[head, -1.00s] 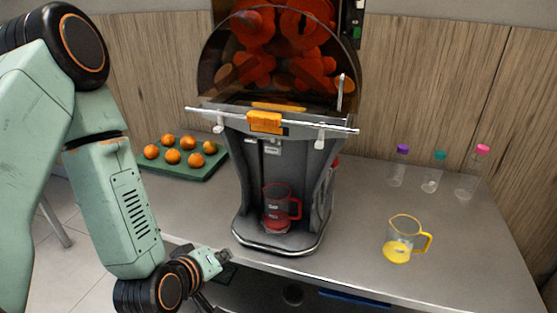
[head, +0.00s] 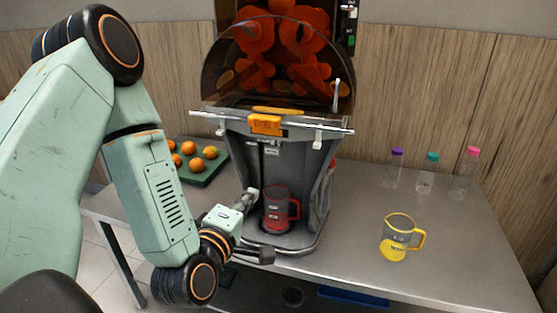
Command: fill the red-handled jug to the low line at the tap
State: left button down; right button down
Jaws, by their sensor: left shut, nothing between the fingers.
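The red-handled jug (head: 277,212) stands upright on the base of the juicer (head: 318,215), below its tap area. Its handle points right. It looks red throughout, and I cannot tell its liquid level or make out its lines. The tap itself is hard to pick out behind the orange-latched front bar (head: 265,124). My left gripper (head: 249,197) is shut and empty, just left of the jug; I cannot tell if it touches the jug or the juicer. My right gripper is out of view.
A yellow-handled jug (head: 394,250) with yellow juice stands at the right of the counter (head: 350,262). Three clear bottles with purple (head: 397,152), teal and pink caps stand behind it. Oranges (head: 196,165) sit on a green tray (head: 212,170) at left, partly hidden by my arm.

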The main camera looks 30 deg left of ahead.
pick_arm(q)
jog(key=r+n, duration=0.1)
jog(key=n+b, duration=0.1)
jog(key=b, duration=0.4)
send_near(272, 153)
jog(key=shift+t, duration=0.4)
jog(key=x, duration=0.7)
jog(key=shift+f, duration=0.35)
jog(key=shift+s, duration=0.1)
